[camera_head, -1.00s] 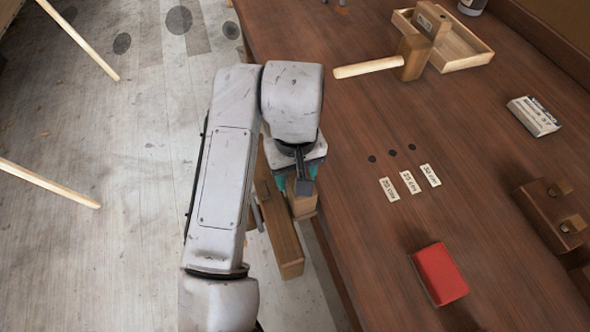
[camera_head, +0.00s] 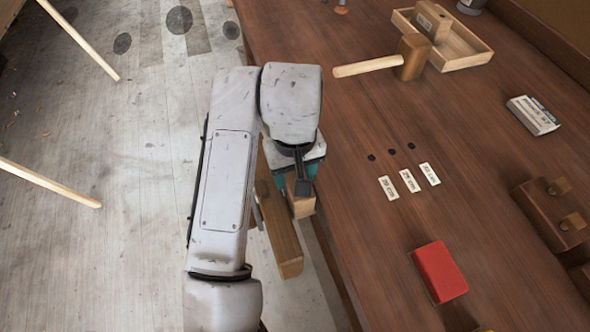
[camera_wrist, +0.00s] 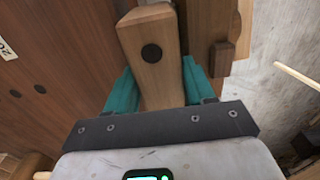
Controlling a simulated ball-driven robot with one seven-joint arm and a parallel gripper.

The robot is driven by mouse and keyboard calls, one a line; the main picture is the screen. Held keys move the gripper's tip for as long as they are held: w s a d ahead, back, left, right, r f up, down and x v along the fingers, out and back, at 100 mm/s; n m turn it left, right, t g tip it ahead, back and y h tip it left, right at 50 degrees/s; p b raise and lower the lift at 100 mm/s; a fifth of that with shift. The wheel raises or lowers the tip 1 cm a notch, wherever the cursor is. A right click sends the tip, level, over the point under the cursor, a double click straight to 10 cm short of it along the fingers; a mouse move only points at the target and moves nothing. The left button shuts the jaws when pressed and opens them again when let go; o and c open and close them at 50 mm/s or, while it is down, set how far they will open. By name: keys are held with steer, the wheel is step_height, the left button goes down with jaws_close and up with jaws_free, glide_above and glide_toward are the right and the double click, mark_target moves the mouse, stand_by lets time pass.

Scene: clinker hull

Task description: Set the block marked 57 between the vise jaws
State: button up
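A wooden block (camera_head: 301,207) with a dark round spot on its face is between the teal fingers of my gripper (camera_head: 298,180) at the bench's left edge. The wrist view shows the block (camera_wrist: 152,52) with the fingers of my gripper (camera_wrist: 160,88) against both its sides. No number is readable on it. The vise's long wooden outer jaw (camera_head: 284,244) lies just left of the block, and the jaw (camera_wrist: 208,22) is right of it in the wrist view. The block is over or in the gap beside this jaw; its depth is hidden.
The bench (camera_head: 360,240) carries three pale labels (camera_head: 408,181) beside dark spots, a red box (camera_head: 440,271), a mallet (camera_head: 412,56), a tray (camera_head: 470,58) holding another wooden block (camera_head: 432,22), and a pale box (camera_head: 533,115). Open floor (camera_head: 110,250) lies left.

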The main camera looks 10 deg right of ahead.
steer(key=shift+o, duration=0.3)
steer(key=shift+f, duration=0.2)
step_height(320, 180, up, 13)
steer(key=p, duration=0.1)
steer(key=shift+f+p, duration=0.2)
steer(key=shift+p, duration=0.15)
